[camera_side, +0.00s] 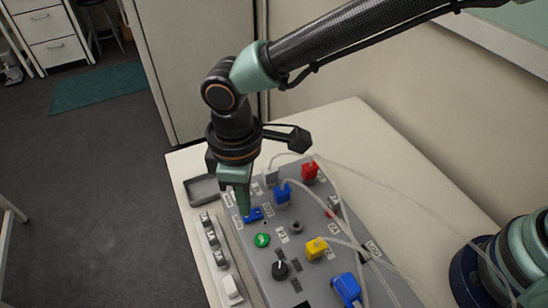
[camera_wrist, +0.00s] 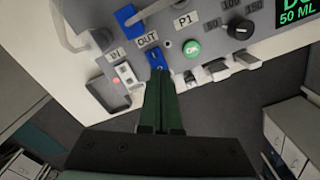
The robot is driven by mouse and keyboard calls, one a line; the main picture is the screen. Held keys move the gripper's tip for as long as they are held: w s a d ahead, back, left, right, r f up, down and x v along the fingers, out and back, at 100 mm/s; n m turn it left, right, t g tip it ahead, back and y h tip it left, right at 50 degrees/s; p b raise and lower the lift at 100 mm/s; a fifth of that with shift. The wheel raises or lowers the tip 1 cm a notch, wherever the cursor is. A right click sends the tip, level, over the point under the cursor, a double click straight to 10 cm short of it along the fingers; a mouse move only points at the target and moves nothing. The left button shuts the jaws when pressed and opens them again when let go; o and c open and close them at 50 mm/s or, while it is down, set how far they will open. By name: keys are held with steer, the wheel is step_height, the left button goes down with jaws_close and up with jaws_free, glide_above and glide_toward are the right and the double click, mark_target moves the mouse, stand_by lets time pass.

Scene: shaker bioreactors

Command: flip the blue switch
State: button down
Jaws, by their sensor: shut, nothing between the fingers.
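The blue switch (camera_side: 254,215) sits on the grey panel (camera_side: 291,236) near its left edge. It also shows in the wrist view (camera_wrist: 155,58), below the OUT label. My gripper (camera_side: 243,212) is shut and empty, pointing down at the panel. In the wrist view its green fingertips (camera_wrist: 160,72) are right at the near end of the blue switch and overlap it. I cannot tell whether they touch it. The tips hide part of the switch's near edge.
A white switch (camera_wrist: 124,74) stands beside the blue one. A green button (camera_side: 262,240), black knob (camera_side: 280,270) and blue plug (camera_side: 283,194) are close by. Red (camera_side: 310,170) and yellow (camera_side: 316,248) plugs have loose cables. A grey tray (camera_side: 202,190) lies at the left.

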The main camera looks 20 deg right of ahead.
steer(key=shift+f, duration=0.95)
stand_by(0.8)
steer(key=shift+r, duration=3.55)
